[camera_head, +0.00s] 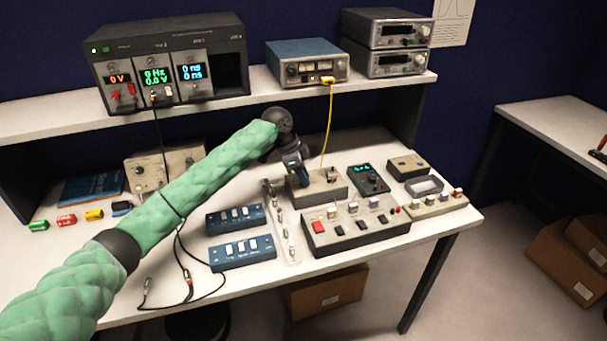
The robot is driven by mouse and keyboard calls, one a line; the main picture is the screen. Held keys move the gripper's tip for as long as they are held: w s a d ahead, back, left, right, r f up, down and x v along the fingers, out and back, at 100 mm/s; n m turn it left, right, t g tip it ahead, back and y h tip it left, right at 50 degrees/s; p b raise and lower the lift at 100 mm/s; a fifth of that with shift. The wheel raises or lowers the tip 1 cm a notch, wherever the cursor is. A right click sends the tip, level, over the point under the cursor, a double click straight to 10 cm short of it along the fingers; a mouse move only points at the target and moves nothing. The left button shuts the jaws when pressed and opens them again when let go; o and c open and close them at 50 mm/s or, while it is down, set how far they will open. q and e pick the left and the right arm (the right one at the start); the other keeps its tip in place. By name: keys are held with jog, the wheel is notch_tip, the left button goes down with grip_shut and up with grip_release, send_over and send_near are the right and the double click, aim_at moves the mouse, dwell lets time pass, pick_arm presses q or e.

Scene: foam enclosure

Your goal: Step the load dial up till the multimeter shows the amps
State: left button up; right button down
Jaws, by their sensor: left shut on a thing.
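My left arm comes in from the left, and its gripper (296,174) points down at the left part of a grey box (334,190) on the bench. The gripper is shut on what appears to be the load dial on top of that box; the fingers hide the dial. A small dark multimeter (368,180) lies right of the box, with a lit green display too small to read. A yellow cable (328,120) runs down from the blue shelf instrument (306,64) to the box. My right gripper is not in view.
A grey panel (345,238) with a red switch and several knobs sits in front of the box. Two blue switch boxes (243,251) lie to the left, with loose black leads (178,250) beside them. A shelf (205,109) holding instruments overhangs the bench's back.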

pick_arm(q)
jog(key=shift+w+m+g, duration=0.1)
jog(key=shift+m+g, duration=0.2)
jog(key=shift+m, duration=0.9)
jog(key=shift+m+g, duration=0.4)
jog(key=shift+m, duration=0.6)
jog(key=shift+r, duration=0.1)
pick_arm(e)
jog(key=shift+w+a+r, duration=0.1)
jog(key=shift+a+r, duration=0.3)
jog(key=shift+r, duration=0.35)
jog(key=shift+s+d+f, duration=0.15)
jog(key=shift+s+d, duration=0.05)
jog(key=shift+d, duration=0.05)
pick_arm(q)
jog(key=o, duration=1)
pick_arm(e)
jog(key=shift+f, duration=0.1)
